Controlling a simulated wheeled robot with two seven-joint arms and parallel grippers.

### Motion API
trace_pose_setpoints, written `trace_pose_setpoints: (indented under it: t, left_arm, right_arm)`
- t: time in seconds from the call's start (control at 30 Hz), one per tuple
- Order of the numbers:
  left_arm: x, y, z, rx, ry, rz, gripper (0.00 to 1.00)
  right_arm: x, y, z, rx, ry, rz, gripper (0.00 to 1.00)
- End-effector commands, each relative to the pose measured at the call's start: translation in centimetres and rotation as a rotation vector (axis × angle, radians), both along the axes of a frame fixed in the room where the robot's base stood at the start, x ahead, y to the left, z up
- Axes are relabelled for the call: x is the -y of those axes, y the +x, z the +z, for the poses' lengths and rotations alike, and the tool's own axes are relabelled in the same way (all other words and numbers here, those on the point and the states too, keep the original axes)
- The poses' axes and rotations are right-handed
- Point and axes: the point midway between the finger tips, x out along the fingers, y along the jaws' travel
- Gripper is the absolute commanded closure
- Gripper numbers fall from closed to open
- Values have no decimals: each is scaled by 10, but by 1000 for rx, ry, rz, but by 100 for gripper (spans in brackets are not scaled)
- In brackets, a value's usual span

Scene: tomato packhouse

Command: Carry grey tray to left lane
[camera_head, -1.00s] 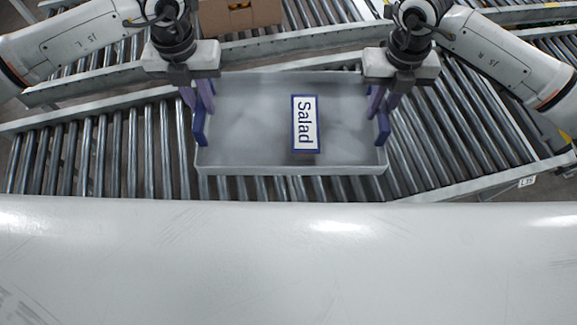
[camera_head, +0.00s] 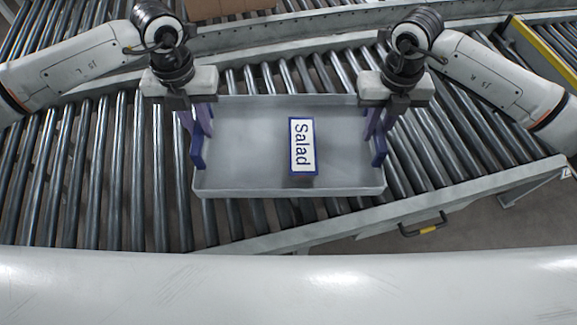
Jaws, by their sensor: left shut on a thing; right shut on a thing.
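The grey tray (camera_head: 245,187) is in the middle of the head view, over the roller conveyor, and looks level. A white label with a blue border reading "Salad" (camera_head: 302,146) shows inside it. My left gripper (camera_head: 196,135) is shut on the tray's left end, at a blue handle. My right gripper (camera_head: 377,135) is shut on the tray's right end, at another blue handle. I cannot tell whether the tray's underside touches the rollers. The fingers partly hide both handles.
Roller conveyor (camera_head: 110,170) spreads to the left, its rollers bare. A metal side rail (camera_head: 440,205) runs along the near right, with a black and yellow handle (camera_head: 423,229) below it. A cardboard box (camera_head: 225,8) stands at the top on a further conveyor.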

Motion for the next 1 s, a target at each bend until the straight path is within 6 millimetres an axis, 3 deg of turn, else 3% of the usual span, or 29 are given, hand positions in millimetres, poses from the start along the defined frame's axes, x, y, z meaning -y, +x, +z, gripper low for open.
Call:
trace_pose_setpoints:
  t: [0.57, 1.0]
  left_arm:
    - [-2, 1, -7, 1, 3, 3, 100]
    - [-2, 1, -31, 1, 3, 3, 100]
  right_arm:
    - [1, 1, -7, 1, -3, -2, 100]
    - [1, 1, -31, 1, -3, -2, 100]
